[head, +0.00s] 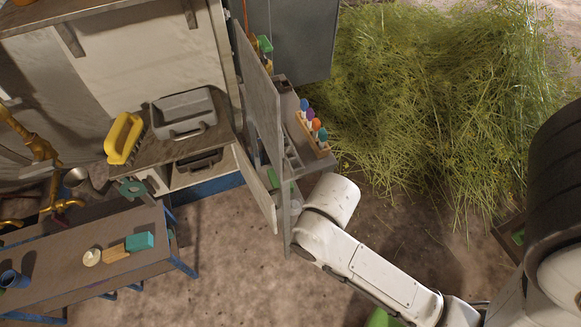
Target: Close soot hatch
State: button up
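A pale flat door (256,187) stands swung out at the right end of the low cabinet under the bench; it may be the soot hatch, but I cannot tell for sure. The cabinet front beside it is open, with a dark tray (200,161) inside. A tall grey panel (263,100) stands just right of the door. My white arm reaches in from the lower right and its visible end is close to the lower edge of this panel. My gripper is not visible, so its state and any contact with the door are hidden.
A yellow brush (124,138) and a grey bin (184,113) stand on the bench (176,147). A low table (80,240) with small blocks is at lower left. A rack of coloured knobs (314,131) is right of the panel. Cut herbs (430,100) lie beyond.

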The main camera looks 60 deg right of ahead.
aim_at(263, 197)
jog(key=k+l, duration=0.2)
jog(key=l, duration=0.15)
jog(key=k+l+u, duration=0.1)
jog(key=l, duration=0.3)
jog(key=k+l, duration=0.25)
jog(key=k+l+u, duration=0.1)
jog(key=l, duration=0.3)
jog(key=k+l+u, duration=0.3)
jog(key=i+l, duration=0.1)
